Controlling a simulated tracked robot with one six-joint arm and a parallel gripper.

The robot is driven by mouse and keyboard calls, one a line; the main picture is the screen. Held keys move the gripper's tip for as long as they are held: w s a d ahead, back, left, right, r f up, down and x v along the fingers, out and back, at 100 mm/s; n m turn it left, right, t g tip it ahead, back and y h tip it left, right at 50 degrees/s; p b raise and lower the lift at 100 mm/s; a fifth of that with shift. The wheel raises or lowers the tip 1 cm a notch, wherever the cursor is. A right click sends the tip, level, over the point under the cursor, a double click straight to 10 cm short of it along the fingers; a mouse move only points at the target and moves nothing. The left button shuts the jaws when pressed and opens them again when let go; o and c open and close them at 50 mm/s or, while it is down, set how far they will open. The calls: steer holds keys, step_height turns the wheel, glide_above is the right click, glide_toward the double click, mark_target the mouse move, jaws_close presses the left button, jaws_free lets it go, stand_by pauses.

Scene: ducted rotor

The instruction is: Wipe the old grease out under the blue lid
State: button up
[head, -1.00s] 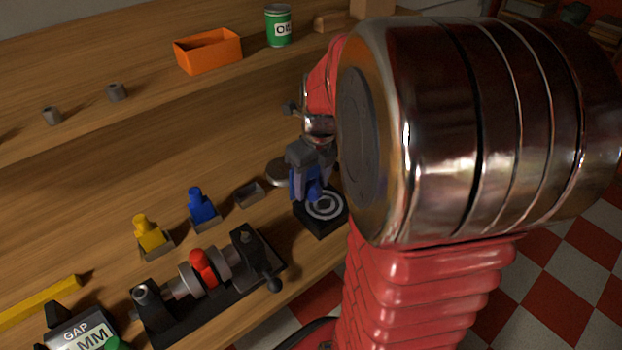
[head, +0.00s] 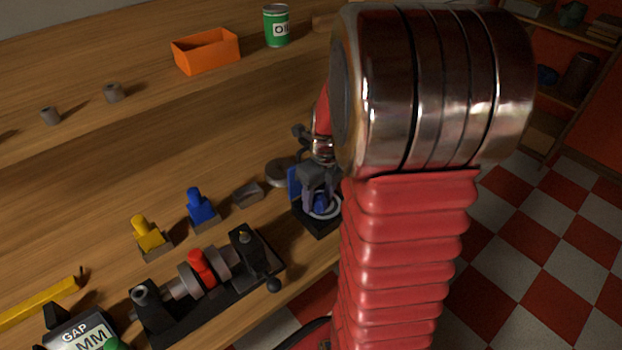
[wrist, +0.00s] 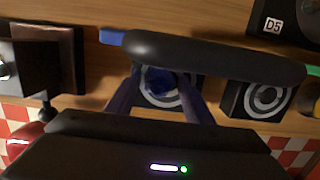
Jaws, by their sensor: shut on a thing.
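My gripper (head: 320,194) is shut on a dark blue piece (wrist: 158,80), held between its two fingers. The piece is over the white ring of a black block (head: 318,228) at the bench edge and hides the ring's middle. I cannot tell whether it touches the bottom. A blue panel, seemingly the raised blue lid (head: 294,182), stands at the left of this block. Its edge shows in the wrist view (wrist: 112,37). Any grease is hidden.
A second ringed block (wrist: 262,100) with a green edge sits to the right. Blue (head: 200,207) and yellow (head: 148,233) pieces stand in holders beside an empty holder (head: 248,194). A black fixture with a red part (head: 202,268) lies front left. A dark bar crosses the wrist view.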

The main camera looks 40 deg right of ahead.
mark_target(334, 196)
steer(key=shift+d, duration=2.85)
steer(key=shift+a, duration=4.2)
steer(key=shift+r, duration=4.1)
steer(key=shift+s+d, duration=0.1)
